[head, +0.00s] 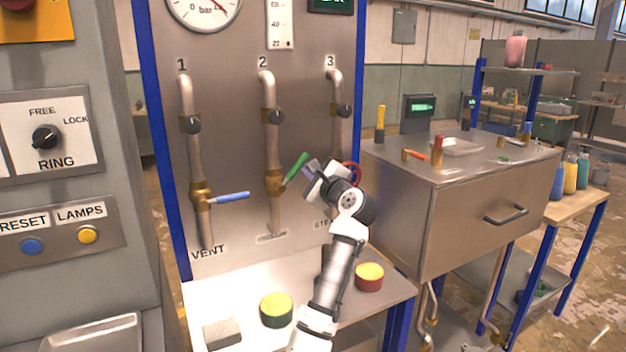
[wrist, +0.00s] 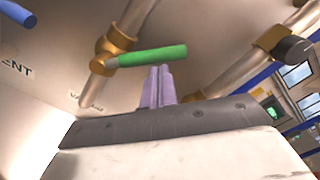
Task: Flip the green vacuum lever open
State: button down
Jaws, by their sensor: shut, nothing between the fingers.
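The green vacuum lever (head: 296,166) is on the brass valve of pipe 2 on the grey panel. In the head view it slants up and to the right from the valve. In the wrist view the green lever (wrist: 150,56) extends rightward from its brass valve (wrist: 113,46), just beyond my fingertips. My gripper (head: 310,171) is close to the lever's right side in the head view. In the wrist view its two fingers (wrist: 158,72) are together, with nothing between them. I cannot tell whether the fingertips touch the lever. The label below pipe 2 is partly readable in the wrist view.
A blue lever (head: 232,196) points right from pipe 1, marked VENT. A red handwheel (head: 352,174) is on pipe 3, partly behind my gripper. A metal cabinet (head: 450,215) stands right.

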jog(key=a+r+n, duration=0.1)
jog(key=n, duration=0.1)
jog(key=a+r+n, duration=0.1)
jog(key=shift+s+n, duration=0.4)
jog(key=shift+s+a+r+n+b, duration=0.25)
jog(key=shift+a+n, duration=0.3)
jog(key=shift+n, duration=0.55)
jog(key=shift+s+a+r+n+b, duration=0.15)
jog(key=shift+s+a+r+n, duration=0.3)
jog(key=shift+n, duration=0.65)
jog(key=shift+w+a+f, duration=0.1)
jog(key=shift+a+f, duration=0.05)
